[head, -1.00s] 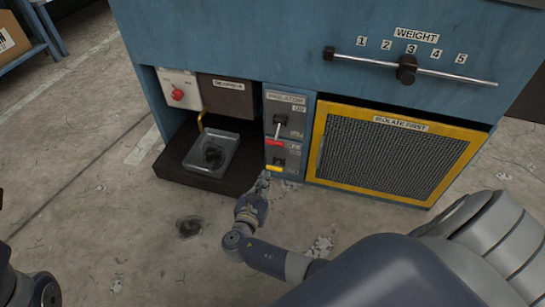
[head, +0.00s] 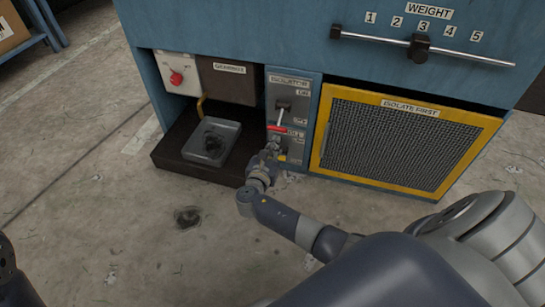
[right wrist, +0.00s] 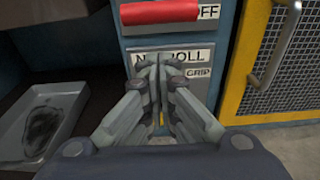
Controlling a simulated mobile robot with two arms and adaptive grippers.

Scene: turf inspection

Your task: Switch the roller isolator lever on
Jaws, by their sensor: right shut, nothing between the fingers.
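The isolator lever (head: 281,118) is on the narrow blue panel of the machine. Its shaft hangs down from a dark pivot to a red grip (head: 279,129), beside the OFF label; ON is printed higher up. The red grip (right wrist: 160,12) crosses the top of the right wrist view, with OFF at its right. My right gripper (head: 270,149) is just below the red grip and apart from it. In the right wrist view its fingertips (right wrist: 160,62) are together and empty, before the NIP ROLL label. My left gripper is out of view.
A lower lever with a yellow grip (head: 282,157) is partly hidden behind my right gripper. A yellow-framed mesh guard (head: 410,107) stands to the right. A grey tray (head: 232,133) sits on a dark ledge at the left. The floor in front is open.

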